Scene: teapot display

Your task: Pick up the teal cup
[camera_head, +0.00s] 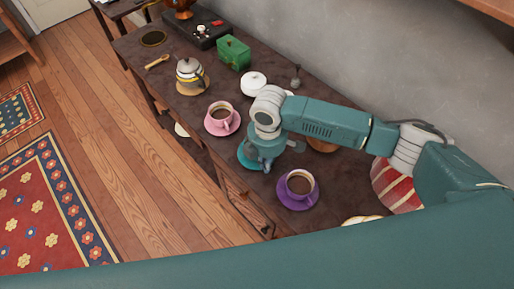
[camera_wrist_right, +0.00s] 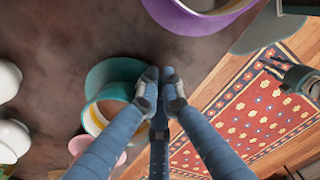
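The teal cup (camera_wrist_right: 112,105) stands on its teal saucer (camera_wrist_right: 108,73) in the right wrist view. In the head view the saucer (camera_head: 246,158) shows around my right gripper (camera_head: 266,163), which covers most of the cup. In the wrist view my right gripper (camera_wrist_right: 160,88) has its fingertips close together, beside the cup's rim and over the saucer's edge. I cannot tell whether the cup's handle is between them.
A pink cup (camera_head: 221,114) stands on a saucer to the left, a purple cup (camera_head: 299,184) to the lower right. A striped teapot (camera_head: 189,72), green box (camera_head: 234,54) and white lidded pot (camera_head: 254,82) stand farther back. The grey wall (camera_head: 330,45) runs behind the table.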

